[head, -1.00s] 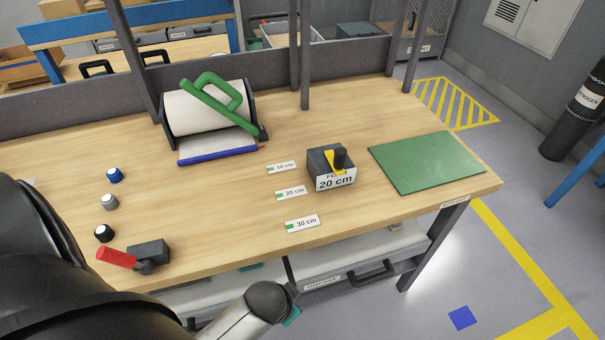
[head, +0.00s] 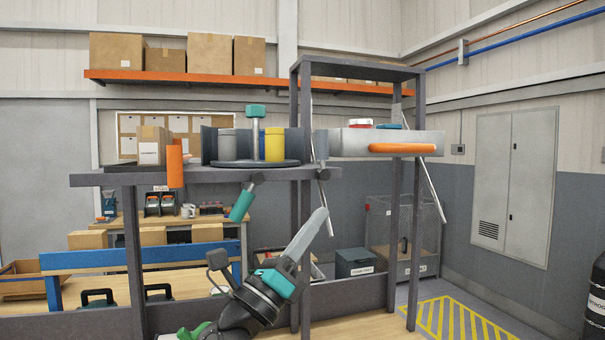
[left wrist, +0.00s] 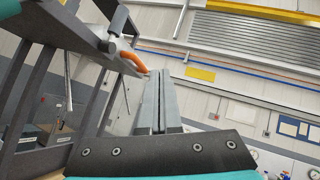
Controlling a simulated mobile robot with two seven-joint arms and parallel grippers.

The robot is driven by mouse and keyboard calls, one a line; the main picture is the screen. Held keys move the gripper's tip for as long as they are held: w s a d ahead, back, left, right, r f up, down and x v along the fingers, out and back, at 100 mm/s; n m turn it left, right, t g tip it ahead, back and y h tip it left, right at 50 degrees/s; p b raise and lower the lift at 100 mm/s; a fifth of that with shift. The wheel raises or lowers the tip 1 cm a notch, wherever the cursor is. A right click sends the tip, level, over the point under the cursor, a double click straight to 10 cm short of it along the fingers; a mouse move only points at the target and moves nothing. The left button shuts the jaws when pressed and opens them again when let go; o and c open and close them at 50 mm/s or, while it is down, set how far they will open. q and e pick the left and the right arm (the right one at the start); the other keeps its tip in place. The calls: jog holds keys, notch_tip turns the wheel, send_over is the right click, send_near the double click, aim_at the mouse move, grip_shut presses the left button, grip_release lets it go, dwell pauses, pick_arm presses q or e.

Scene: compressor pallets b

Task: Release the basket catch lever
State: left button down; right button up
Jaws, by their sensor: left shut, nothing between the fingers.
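My left gripper (head: 320,214) is in front of the overhead shelf, fingers pointing up, shut and empty. Its shut fingers also show in the left wrist view (left wrist: 157,75). A pale grey basket (head: 342,144) with an orange front handle (head: 400,148) sits on the shelf, above and right of the gripper. A lever with a teal grip (head: 243,204) and dark knob hangs under the shelf, left of the fingertips. A thin metal rod (head: 325,192) hangs near the basket's left end. I cannot tell which is the catch lever. The right gripper is not in view.
The shelf (head: 200,177) bears a round tray (head: 250,164) with grey and yellow cylinders. An orange grip (head: 175,166) hangs at its left. Dark uprights (head: 412,240) stand near the gripper. A low dark panel (head: 350,295) runs behind the bench.

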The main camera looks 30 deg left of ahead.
pick_arm(q)
notch_tip(320, 180, up, 6)
jog(key=d+m+g+h, duration=0.2)
jog(key=m+g+h, duration=0.4)
jog(key=m, duration=0.8)
jog(key=m+y, duration=0.4)
jog(key=m, duration=0.4)
send_near(322, 150)
jog(key=s+d, duration=0.4)
jog(key=s, duration=0.1)
jog(key=s+a+r+g+y, duration=0.1)
jog(key=a+r+y, duration=0.2)
jog(key=a+y, duration=0.2)
jog(key=a, duration=0.2)
jog(key=shift+s+a+y, duration=0.2)
jog(key=shift+a+y, duration=0.1)
jog(key=shift+a, duration=0.05)
jog(key=w+d+p, duration=0.4)
jog(key=w+p, duration=0.2)
jog(key=w, duration=0.6)
jog(key=shift+w+d, duration=0.25)
